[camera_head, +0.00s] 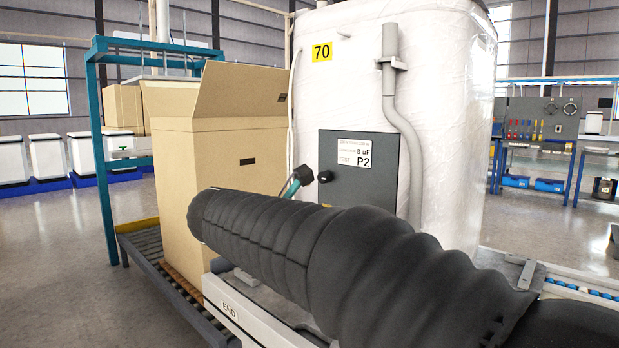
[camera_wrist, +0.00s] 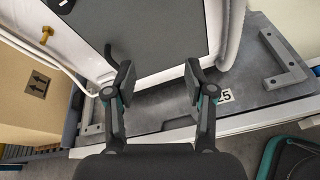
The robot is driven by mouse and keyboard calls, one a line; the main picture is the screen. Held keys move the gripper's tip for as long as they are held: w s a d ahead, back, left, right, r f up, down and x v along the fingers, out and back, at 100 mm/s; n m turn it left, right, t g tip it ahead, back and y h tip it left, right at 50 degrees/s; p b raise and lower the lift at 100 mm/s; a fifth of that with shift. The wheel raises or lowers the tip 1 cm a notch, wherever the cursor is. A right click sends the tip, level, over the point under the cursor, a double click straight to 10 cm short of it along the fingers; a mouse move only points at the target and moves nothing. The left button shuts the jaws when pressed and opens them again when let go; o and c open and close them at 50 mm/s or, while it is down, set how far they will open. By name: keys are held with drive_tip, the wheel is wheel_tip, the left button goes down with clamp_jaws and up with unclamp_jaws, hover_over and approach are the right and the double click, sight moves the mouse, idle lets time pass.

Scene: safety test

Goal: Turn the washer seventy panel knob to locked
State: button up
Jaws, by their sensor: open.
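The washer (camera_head: 450,90), a tall wrapped white cylinder with a yellow 70 label (camera_head: 321,51), stands at centre right. Its dark grey panel (camera_head: 345,190) carries a label reading P2. A small black knob (camera_head: 325,176) is at the panel's left side; its setting is unreadable. In the wrist view the panel (camera_wrist: 160,25) fills the top, with a black part bearing a white mark (camera_wrist: 64,5), likely the knob, at upper left. My gripper (camera_wrist: 156,82) is open and empty, below the panel's lower edge. In the head view only part of my gripper (camera_head: 298,179) shows, left of the knob; my arm hides the rest.
An open cardboard box (camera_head: 225,165) stands close on the left, on a roller conveyor (camera_head: 170,275). A grey conduit (camera_head: 405,130) runs down right of the panel. A brass fitting (camera_wrist: 46,35) and a dark hooked handle (camera_wrist: 109,51) are near the gripper. Floor is clear at left.

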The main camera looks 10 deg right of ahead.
sight(321, 177)
drive_tip(key=w+a+r+n+t+h, duration=0.3)
drive_tip(key=w+a+r+n, duration=0.15)
drive_tip(key=a+r, duration=0.3)
drive_tip(key=x, duration=0.4)
drive_tip(key=f+x, duration=0.1)
drive_tip(key=x, duration=0.8)
drive_tip(key=shift+w+a+f+p, duration=0.15)
drive_tip(key=shift+w+p, duration=0.15)
drive_tip(key=shift+w, duration=0.2)
clamp_jaws()
